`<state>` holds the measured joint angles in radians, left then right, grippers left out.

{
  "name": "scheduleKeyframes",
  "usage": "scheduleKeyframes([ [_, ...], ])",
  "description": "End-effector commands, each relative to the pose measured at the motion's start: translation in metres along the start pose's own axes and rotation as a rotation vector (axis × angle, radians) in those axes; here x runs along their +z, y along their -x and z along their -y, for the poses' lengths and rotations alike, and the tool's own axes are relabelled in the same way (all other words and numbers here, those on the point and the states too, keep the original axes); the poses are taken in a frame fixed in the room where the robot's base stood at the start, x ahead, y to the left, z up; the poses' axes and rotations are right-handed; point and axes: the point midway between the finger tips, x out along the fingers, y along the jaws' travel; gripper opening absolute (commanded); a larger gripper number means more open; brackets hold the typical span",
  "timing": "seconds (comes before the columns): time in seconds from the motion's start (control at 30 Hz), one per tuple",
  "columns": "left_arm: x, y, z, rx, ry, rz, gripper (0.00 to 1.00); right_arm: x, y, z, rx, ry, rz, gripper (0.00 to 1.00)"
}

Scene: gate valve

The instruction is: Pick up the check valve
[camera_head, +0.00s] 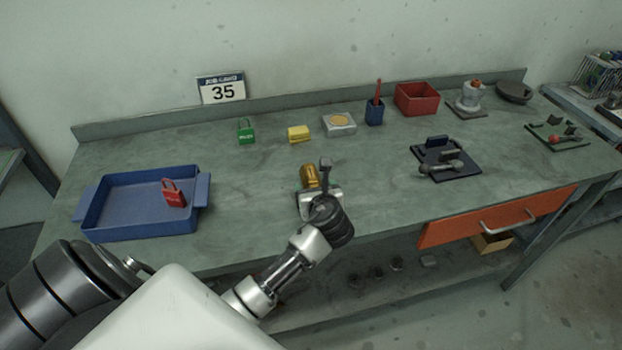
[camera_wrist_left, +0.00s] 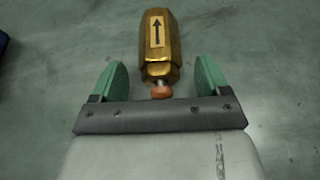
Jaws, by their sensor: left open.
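The check valve is a brass, faceted body (camera_wrist_left: 160,45) with an arrow label and an orange-brown tip at its near end. It lies on the workbench, and in the head view it shows as a small gold piece (camera_head: 309,175) just beyond my left gripper. My left gripper (camera_wrist_left: 160,82) is open, its two green finger pads on either side of the valve's near end, with gaps visible on both sides. In the head view the left gripper (camera_head: 320,198) partly hides the valve. My right gripper is not in view.
A blue tray (camera_head: 93,217) holding a red padlock (camera_head: 174,193) is at the left. A green padlock (camera_head: 246,131), yellow block (camera_head: 299,134), and red bin (camera_head: 417,97) stand at the back. A dark fixture (camera_head: 445,160) is to the right. The bench (camera_head: 250,200) is clear around the valve.

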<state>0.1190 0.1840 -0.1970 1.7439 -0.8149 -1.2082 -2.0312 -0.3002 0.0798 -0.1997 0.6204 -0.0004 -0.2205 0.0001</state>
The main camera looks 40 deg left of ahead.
Motion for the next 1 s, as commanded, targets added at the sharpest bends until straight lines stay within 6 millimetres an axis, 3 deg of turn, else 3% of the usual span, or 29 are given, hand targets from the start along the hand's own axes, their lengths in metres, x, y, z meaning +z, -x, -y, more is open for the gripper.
scheduleKeyframes([
  [0.17,0.0,0.0002,0.0001,0.0,0.0,0.0,0.73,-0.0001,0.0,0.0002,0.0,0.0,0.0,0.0],
  [0.63,-0.0004,0.0005,0.0001,0.0,0.0,-0.001,0.01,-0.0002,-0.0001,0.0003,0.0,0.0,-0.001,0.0],
  [1.0,0.0058,0.0024,0.0003,0.0,0.002,0.003,0.0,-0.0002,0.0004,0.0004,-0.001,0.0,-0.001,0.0],
])
